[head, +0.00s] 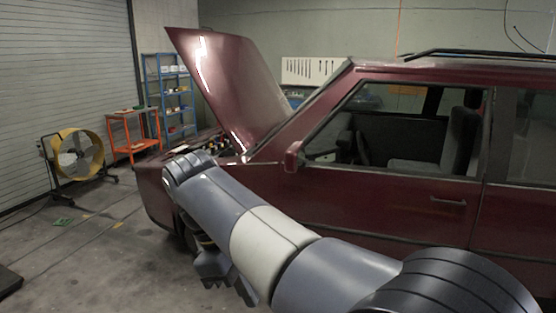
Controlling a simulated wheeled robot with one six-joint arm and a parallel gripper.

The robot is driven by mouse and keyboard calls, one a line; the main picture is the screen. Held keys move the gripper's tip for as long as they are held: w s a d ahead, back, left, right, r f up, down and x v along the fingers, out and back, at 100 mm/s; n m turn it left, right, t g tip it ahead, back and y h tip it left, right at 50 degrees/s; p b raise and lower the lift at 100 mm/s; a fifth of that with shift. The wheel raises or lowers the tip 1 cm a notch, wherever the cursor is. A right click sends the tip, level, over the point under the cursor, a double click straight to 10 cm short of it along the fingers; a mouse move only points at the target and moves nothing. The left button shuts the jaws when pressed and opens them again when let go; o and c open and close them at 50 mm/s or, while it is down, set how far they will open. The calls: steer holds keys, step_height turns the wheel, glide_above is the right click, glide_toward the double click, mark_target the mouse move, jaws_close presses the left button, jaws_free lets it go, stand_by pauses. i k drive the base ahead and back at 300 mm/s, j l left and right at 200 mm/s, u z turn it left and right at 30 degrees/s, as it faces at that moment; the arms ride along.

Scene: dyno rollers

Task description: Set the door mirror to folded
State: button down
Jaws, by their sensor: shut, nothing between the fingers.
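The door mirror (293,157) is a small dark red housing at the front lower corner of the car's front side window. It looks narrow from here, and I cannot tell its exact angle to the door. My gripper (229,284) hangs below my outstretched arm, in front of the car's front side, lower than the mirror and to its left. It is clear of the mirror, shut and empty. My arm hides part of the gripper and the lower front of the car.
The dark red car (380,205) fills the right side, its hood (225,85) raised. A yellow fan (76,157), an orange cart (133,132) and a blue shelf (170,95) stand at the left and back. The floor left of the car is mostly clear.

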mark_target(294, 156)
steer(key=i+j+z, duration=0.1)
steer(key=i, duration=2.85)
